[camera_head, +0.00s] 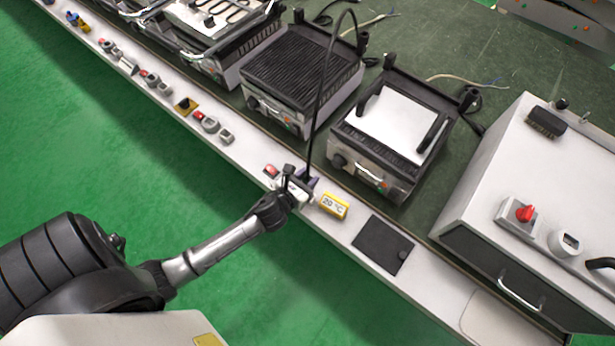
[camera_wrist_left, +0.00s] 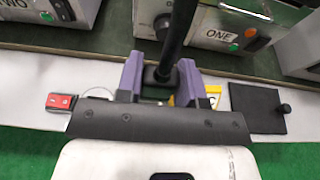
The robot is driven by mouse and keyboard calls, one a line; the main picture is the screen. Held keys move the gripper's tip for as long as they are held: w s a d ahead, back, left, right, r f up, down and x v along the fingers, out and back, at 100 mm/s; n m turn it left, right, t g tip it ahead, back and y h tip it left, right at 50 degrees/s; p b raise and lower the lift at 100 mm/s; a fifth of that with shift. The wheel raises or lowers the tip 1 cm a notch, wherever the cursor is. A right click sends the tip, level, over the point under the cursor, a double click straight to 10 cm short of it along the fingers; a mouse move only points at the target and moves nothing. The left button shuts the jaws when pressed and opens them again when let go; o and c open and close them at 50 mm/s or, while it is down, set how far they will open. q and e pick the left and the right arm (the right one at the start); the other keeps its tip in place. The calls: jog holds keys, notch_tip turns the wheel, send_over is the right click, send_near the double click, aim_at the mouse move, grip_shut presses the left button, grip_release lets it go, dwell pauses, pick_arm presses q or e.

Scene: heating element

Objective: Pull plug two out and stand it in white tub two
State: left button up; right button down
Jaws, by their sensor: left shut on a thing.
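My left gripper (camera_head: 303,181) is over the white ledge in the head view, its purple fingers closed on a black plug (camera_wrist_left: 160,75) with a thick cord. In the left wrist view the gripper (camera_wrist_left: 160,88) has one finger on each side of the plug. The cord (camera_head: 322,90) rises from the gripper, arches over and drops behind the middle grill. The plug's lower end is hidden by the gripper, so I cannot tell whether it is in a socket. I cannot make out white tub two. My right gripper is not in view.
On the ledge near the gripper are a red switch (camera_head: 271,170), a yellow 20 °C display (camera_head: 333,206) and a black plate with a knob (camera_head: 383,244). Behind stand the middle grill (camera_head: 303,72) and the right grill (camera_head: 396,125). A large white-topped unit (camera_head: 545,165) stands at right.

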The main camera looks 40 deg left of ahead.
pick_arm(q)
jog(key=shift+p, duration=0.3)
jog(key=shift+s+f, duration=0.1)
jog(key=shift+f, duration=0.1)
notch_tip(320, 180, down, 4)
jog(key=b, duration=0.3)
jog(key=shift+r, duration=0.15)
jog(key=shift+f+b, duration=0.6)
jog(key=shift+f, duration=0.25)
dwell(0.3)
jog(key=shift+p, duration=0.35)
dwell(0.4)
dwell(0.7)
